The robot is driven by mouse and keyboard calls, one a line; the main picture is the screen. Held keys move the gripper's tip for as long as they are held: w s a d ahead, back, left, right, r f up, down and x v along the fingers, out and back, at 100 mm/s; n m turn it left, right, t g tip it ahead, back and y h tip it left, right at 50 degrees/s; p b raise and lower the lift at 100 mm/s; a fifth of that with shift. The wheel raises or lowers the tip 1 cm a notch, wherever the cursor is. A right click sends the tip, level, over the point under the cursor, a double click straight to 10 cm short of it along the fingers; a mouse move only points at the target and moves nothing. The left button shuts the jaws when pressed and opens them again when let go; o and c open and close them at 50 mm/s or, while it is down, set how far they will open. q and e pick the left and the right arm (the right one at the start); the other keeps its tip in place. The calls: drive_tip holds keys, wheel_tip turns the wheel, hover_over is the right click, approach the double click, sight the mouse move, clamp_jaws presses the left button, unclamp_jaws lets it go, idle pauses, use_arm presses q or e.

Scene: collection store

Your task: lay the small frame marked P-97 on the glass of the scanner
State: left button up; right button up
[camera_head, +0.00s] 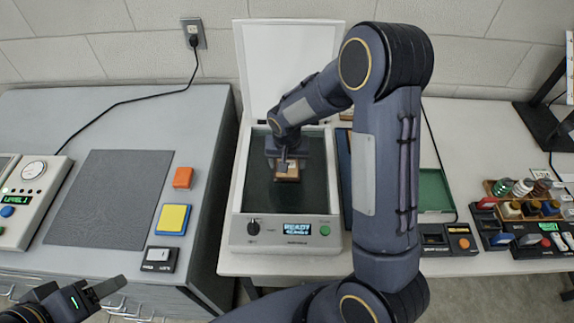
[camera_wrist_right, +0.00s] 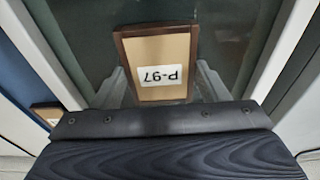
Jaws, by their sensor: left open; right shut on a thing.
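The small frame marked P-97 (camera_wrist_right: 162,66) has a dark brown rim and a tan face with a white label. In the right wrist view it sits between the two fingers of my right gripper (camera_wrist_right: 160,88), which is shut on it. In the head view the frame (camera_head: 288,174) is over the dark glass of the scanner (camera_head: 315,193). I cannot tell whether it touches the glass. The scanner's white lid (camera_head: 290,65) stands open, and its display reads READY. My left gripper (camera_head: 108,294) is open and empty at the lower left, away from the scanner.
My right arm hides part of the scanner's right side and a blue item there. A green-lined tray (camera_head: 434,190) and a rack of small bottles (camera_head: 525,200) stand at right. On the left bench are a grey mat (camera_head: 105,198), a yellow pad (camera_head: 173,219) and an orange block (camera_head: 183,177).

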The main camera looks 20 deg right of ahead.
drive_tip(key=shift+f, duration=0.2)
drive_tip(key=o, duration=1)
drive_tip(key=shift+r, duration=0.1)
